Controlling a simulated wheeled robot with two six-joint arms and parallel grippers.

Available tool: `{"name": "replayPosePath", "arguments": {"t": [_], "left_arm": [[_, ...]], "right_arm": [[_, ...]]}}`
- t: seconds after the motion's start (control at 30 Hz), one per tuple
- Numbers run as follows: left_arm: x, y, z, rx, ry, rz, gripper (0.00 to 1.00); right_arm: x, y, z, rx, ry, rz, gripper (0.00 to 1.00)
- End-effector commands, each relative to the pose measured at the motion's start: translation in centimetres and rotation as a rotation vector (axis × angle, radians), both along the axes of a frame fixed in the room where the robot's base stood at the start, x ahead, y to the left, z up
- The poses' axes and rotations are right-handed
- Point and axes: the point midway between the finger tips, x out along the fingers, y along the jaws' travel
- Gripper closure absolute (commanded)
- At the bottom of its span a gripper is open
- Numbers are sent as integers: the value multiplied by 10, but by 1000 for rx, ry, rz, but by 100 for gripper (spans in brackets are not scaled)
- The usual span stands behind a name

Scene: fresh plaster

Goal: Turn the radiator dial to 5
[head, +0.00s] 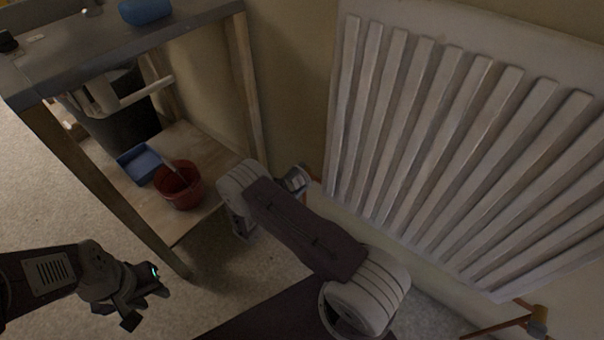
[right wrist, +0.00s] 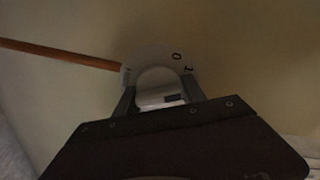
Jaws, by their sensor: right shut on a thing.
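The radiator (head: 455,130) is a pale ribbed panel on the wall in the right half of the head view. The dial (right wrist: 150,58) shows in the right wrist view as a pale round collar with a white knob; the marks 0 and 1 are legible at its upper right. My right gripper (right wrist: 159,92) is shut on the dial's knob, one finger on each side. My left gripper (head: 146,300) is open and empty at the lower left, away from the radiator.
A copper-coloured pipe (right wrist: 60,54) meets the dial from the left. A workbench (head: 200,14) stands at upper left; its lower shelf holds a red bucket (head: 183,192) and a blue tray (head: 136,166).

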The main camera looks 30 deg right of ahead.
Motion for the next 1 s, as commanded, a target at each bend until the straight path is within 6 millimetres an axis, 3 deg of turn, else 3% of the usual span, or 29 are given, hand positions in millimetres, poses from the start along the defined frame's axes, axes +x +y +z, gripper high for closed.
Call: {"name": "replayPosePath", "arguments": {"t": [1.0], "left_arm": [[0,0,27,0,0,0,64]], "right_arm": [[-1,0,-6,370,-889,-1,93]]}}
